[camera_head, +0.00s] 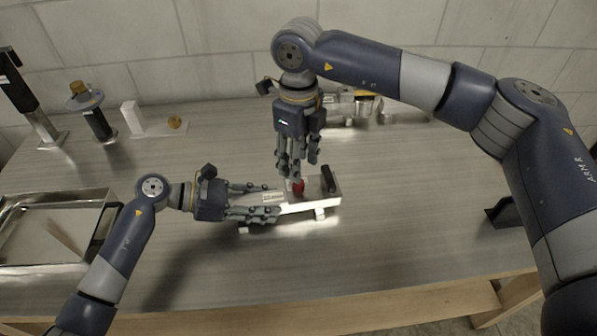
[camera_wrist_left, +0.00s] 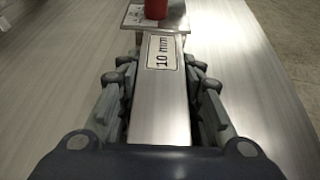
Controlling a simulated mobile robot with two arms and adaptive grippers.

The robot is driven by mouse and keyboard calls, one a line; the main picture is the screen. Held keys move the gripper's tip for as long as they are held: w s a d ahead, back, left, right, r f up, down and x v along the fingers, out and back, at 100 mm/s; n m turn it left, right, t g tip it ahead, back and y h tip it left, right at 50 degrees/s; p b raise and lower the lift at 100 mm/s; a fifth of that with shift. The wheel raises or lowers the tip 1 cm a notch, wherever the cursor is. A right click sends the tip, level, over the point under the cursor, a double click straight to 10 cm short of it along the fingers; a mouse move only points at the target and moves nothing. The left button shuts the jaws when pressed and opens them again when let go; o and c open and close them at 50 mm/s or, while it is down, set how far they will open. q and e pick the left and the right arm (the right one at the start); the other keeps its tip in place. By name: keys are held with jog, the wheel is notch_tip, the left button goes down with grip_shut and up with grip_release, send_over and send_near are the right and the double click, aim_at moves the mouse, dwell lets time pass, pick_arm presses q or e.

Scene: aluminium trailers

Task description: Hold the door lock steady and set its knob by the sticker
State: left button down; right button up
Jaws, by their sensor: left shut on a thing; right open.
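The door lock (camera_head: 317,202) is a silver box-like body lying on the table, with a black handle (camera_head: 328,179) at its right end. Its red knob (camera_head: 298,187) stands on top near the middle; it also shows at the top of the left wrist view (camera_wrist_left: 156,9). A white sticker (camera_wrist_left: 164,52) on the lock reads "10 mm". My left gripper (camera_head: 275,205) is shut on the lock's left part, fingers on both sides. My right gripper (camera_head: 299,172) points down, open, just above or around the knob; I cannot tell whether it touches it.
A metal tray (camera_head: 108,205) lies at the left. A black-handled stand (camera_head: 38,122), a dark cylinder with a disc (camera_head: 97,122) and a white block (camera_head: 132,117) stand at the back left. Metal parts (camera_head: 350,105) lie behind my right gripper. The table's front middle is clear.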

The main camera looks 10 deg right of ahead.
notch_tip(320, 180, up, 6)
jog(key=shift+r, duration=0.25)
pick_arm(q)
jog(key=c, duration=1.1)
grip_release()
jog(key=shift+o, duration=0.2)
